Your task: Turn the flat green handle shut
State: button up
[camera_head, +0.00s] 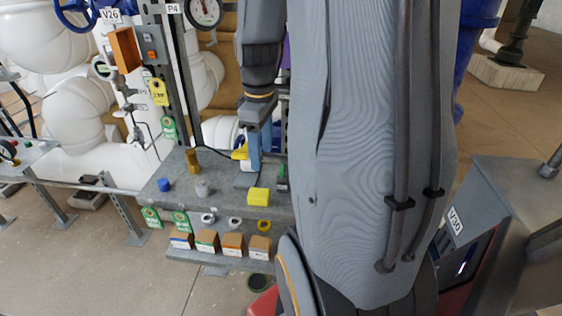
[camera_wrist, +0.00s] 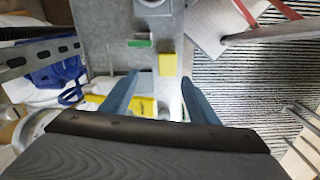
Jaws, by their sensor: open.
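A small flat green piece (camera_wrist: 139,43) lies along the grey bench in the wrist view, beyond my fingertips. It seems to be the green strip (camera_head: 282,170) right of my gripper in the head view; I cannot tell if it is the handle. My gripper (camera_head: 253,155) points down over the back of the bench, its blue fingers apart. In the wrist view my gripper (camera_wrist: 160,85) is open, with a yellow-and-grey item (camera_wrist: 142,106) showing below between the fingers. Whether it touches anything is unclear. My arm hides much of the bench's right side.
The grey bench (camera_head: 225,200) carries a yellow block (camera_head: 258,197), a blue cap (camera_head: 164,185) and a brass piece (camera_head: 192,160). Several boxes (camera_head: 206,240) sit on the shelf below. A post with hanging tags (camera_head: 159,92) stands left of my gripper. A blue handwheel (camera_head: 75,14) is at upper left.

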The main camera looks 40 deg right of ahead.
jog(key=r+n, duration=0.1)
jog(key=n, duration=0.1)
send_over(282, 167)
jog(key=shift+s+f, duration=0.1)
jog(key=shift+f, duration=0.05)
jog(key=shift+f+p, duration=0.7)
jog(key=shift+f, duration=2.95)
jog(key=c, duration=1)
jog(key=shift+c, duration=0.2)
